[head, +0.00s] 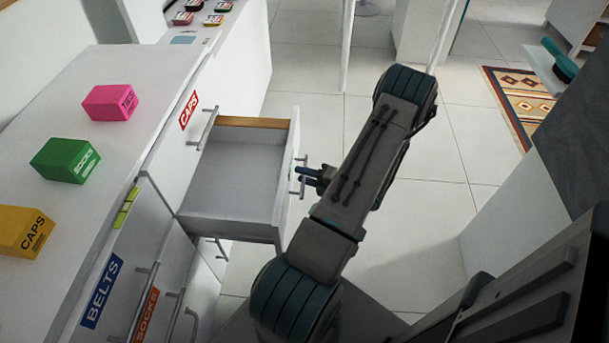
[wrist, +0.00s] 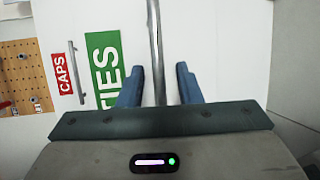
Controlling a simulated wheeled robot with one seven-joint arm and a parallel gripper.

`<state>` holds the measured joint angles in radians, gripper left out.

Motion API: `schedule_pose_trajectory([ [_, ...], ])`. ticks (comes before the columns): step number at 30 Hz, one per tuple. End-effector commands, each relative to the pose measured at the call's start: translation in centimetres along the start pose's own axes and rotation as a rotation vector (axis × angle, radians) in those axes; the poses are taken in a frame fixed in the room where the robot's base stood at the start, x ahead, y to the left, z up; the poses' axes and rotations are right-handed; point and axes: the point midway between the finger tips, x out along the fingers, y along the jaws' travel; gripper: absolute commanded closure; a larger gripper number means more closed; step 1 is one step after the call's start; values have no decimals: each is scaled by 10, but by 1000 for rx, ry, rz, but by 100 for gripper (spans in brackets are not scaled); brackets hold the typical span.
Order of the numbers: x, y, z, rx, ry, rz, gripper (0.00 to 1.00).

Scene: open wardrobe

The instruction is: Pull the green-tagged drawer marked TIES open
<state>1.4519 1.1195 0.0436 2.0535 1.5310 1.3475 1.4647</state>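The TIES drawer (head: 235,185) stands pulled well out of the white cabinet in the head view, and its inside looks empty. Its front shows in the wrist view with the green TIES tag (wrist: 104,68) left of a vertical metal bar handle (wrist: 154,40). The handle also shows in the head view (head: 303,163). My gripper (wrist: 160,72) is open at the drawer front, with one blue finger on each side of the handle and a visible gap on both sides. In the head view, my gripper (head: 304,174) is small and partly hidden by my arm.
The CAPS drawer (head: 175,150) is shut, with a red tag. BELTS (head: 101,290) and SOCKS (head: 146,315) tags mark fronts nearer me. Pink (head: 108,102), green (head: 65,160) and yellow (head: 25,232) boxes sit on top. Tiled floor (head: 410,235) lies clear right of my arm.

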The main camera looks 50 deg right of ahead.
Motion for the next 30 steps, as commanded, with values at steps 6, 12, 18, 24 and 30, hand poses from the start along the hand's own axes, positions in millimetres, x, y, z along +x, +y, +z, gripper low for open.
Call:
schedule_pose_trajectory([
  [6, -38, 1, 2, 0, -5, -2, 68],
  [12, -86, 1, 1, 1, -5, -3, 68],
  [18, -120, 0, 1, 0, -3, -1, 68],
  [24, -134, 0, 0, 0, -1, -1, 68],
  [30, -135, 0, 0, 0, -1, -1, 68],
])
